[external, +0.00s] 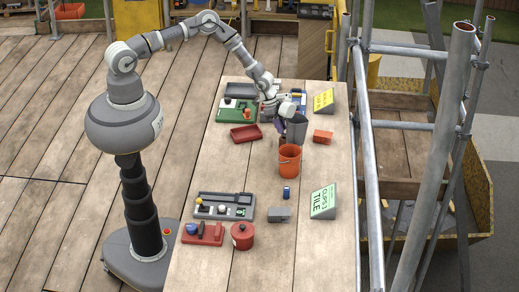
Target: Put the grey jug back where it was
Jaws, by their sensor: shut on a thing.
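The grey jug (298,128) is a dark grey, open-topped vessel at the far half of the long wooden table (265,190). It is close behind the orange bucket (289,162), and its lower part is partly hidden by the bucket. My gripper (284,111) is shut on the jug, at its left side near the top. The fingers are small and partly hidden at this distance. I cannot tell whether the jug's base touches the table or is a little above it.
An orange block (322,137) and a yellow sign (323,101) stand right of the jug. A red tray (246,134) and a green tray (232,112) lie left. Nearer are a green sign (323,202), a grey block (279,215) and a red pot (242,237). Scaffold poles line the right.

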